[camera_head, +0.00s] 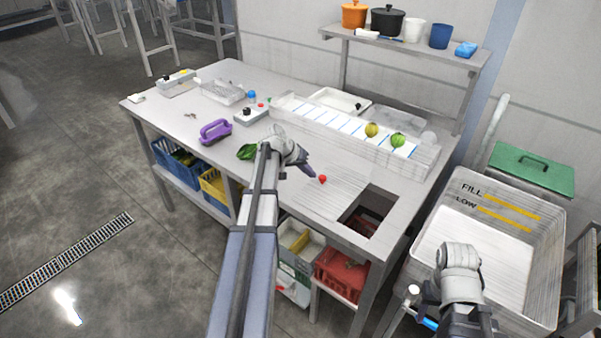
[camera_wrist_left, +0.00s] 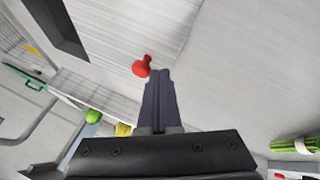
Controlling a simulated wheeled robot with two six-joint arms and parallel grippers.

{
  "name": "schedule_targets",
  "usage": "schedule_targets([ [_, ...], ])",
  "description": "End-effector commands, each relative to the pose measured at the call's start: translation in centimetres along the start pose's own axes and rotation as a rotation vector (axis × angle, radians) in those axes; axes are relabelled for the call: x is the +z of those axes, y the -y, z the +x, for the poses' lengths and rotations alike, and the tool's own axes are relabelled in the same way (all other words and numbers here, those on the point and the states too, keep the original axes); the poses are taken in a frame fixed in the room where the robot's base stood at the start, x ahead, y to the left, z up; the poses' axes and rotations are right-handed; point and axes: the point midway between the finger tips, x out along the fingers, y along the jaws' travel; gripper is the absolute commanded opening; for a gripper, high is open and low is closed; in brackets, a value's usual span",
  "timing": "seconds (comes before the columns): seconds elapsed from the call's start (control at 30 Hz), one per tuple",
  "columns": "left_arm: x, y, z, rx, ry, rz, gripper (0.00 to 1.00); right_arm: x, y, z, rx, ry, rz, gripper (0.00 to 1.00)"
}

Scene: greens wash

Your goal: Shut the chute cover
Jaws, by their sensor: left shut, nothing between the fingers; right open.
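The chute cover (camera_head: 342,190) is a flat pale panel in the table top with a red knob (camera_head: 322,179). It lies to the left of the dark rectangular chute opening (camera_head: 368,213), which is uncovered. My left gripper (camera_head: 311,172) is shut and empty, with its tips close beside the red knob. In the left wrist view the knob (camera_wrist_left: 142,67) is just left of the fingertips (camera_wrist_left: 158,75); I cannot tell if they touch. The opening (camera_wrist_left: 58,25) shows at that view's upper left. My right gripper (camera_head: 465,318) is open, over the tub side at lower right.
A white tub (camera_head: 548,250) marked FILL and LOW stands right of the table. A long tray (camera_head: 300,112) with yellow and green round produce lies behind the cover. A red crate (camera_head: 342,270) sits below.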

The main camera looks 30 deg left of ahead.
Motion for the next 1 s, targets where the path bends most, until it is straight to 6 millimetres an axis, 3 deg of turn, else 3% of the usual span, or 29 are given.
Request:
schedule_targets([
  [0.57,0.4,-1.3,0.6,0.000,0.000,0.002,0.00,0.0,0.0,0.1,0.000,0.000,0.000,0.50],
  [1.0,5.3,-11.2,3.1,0.001,0.001,0.004,0.00,0.0,0.0,0.1,0.000,0.000,0.000,0.50],
])
